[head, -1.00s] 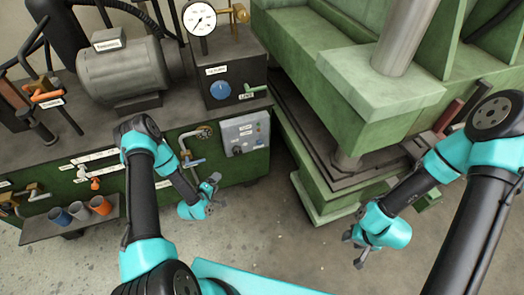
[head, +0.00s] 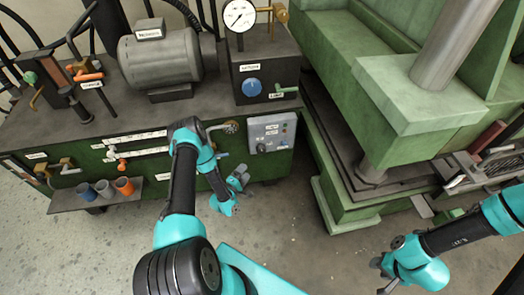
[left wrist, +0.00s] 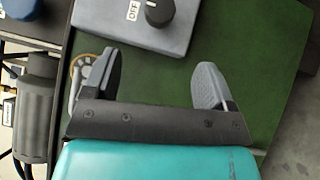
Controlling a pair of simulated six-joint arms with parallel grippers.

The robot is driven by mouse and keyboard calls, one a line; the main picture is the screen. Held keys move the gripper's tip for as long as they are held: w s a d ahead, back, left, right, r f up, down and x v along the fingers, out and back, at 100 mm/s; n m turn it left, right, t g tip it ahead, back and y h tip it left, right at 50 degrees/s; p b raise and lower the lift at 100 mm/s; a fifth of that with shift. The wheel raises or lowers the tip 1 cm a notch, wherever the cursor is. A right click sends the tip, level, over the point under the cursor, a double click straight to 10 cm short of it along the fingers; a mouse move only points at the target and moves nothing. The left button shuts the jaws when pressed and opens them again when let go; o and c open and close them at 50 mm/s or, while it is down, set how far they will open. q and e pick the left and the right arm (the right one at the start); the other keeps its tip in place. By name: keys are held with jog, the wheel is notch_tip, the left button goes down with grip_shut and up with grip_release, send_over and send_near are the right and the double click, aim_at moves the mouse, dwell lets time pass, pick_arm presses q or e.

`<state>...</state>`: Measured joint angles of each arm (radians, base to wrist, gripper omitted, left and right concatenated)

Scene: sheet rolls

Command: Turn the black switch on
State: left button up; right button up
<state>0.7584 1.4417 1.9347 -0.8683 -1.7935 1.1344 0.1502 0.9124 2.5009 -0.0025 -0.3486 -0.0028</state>
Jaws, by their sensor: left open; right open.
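The black switch (head: 261,147) is a round knob on a grey panel (head: 280,128) on the green cabinet's front. In the left wrist view, the black switch (left wrist: 160,12) is partly cut off by the top edge, with an OFF label beside it. My left gripper (head: 241,177) is below and slightly left of the switch in the head view, apart from it. In the left wrist view, the left gripper (left wrist: 160,68) is open and empty, its fingers pointing toward the panel. My right gripper (head: 380,279) is open and low over the floor, away from the panel.
A blue dial (head: 254,86) and a pressure gauge (head: 240,15) are above the panel. A pipe with a brass valve wheel (head: 230,127) is left of it. A green press (head: 400,95) stands right; floor lies between.

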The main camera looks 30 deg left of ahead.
aim_at(260, 152)
pick_arm(q)
jog(key=w, duration=0.5)
jog(key=w+r, duration=0.1)
jog(key=w, duration=0.4)
jog(key=w+d, duration=0.1)
jog(key=w, duration=0.4)
jog(key=shift+w+r, duration=0.2)
jog(key=c, duration=0.9)
